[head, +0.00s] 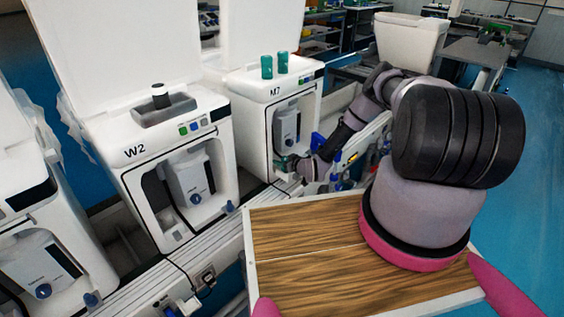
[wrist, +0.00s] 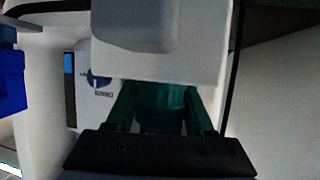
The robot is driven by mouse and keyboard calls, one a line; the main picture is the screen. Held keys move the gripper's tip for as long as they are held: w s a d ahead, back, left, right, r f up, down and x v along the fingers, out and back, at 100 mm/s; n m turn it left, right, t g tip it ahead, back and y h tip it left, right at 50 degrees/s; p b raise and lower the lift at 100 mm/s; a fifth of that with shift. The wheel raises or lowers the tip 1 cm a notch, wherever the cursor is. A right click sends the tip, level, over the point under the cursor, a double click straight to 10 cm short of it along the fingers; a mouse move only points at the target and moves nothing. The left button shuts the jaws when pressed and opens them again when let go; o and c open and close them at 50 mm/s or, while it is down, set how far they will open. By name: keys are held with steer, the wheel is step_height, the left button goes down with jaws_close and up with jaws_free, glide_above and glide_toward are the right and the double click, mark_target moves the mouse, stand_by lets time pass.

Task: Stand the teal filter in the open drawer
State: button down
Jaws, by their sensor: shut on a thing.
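My gripper (wrist: 160,112) is shut on a teal filter (wrist: 160,98), which sits between its two dark green fingers. The filter's far end is hidden by, or meets, a white block (wrist: 200,60) with a grey recess; this looks like the open drawer, though I cannot tell if they touch. In the head view my gripper (head: 285,164) is small, at the lower front of the machine marked M7 (head: 262,120). The held filter cannot be made out clearly there.
Two more teal filters (head: 266,67) stand on top of M7. A blue bin (wrist: 11,80) is at the wrist view's left edge. My wood-patterned top fills the head view's lower part.

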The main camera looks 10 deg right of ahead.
steer(key=shift+f, duration=0.15)
steer(key=shift+c, duration=1.4)
jaws_free()
steer(key=shift+d, duration=0.1)
steer(key=v, duration=1.2)
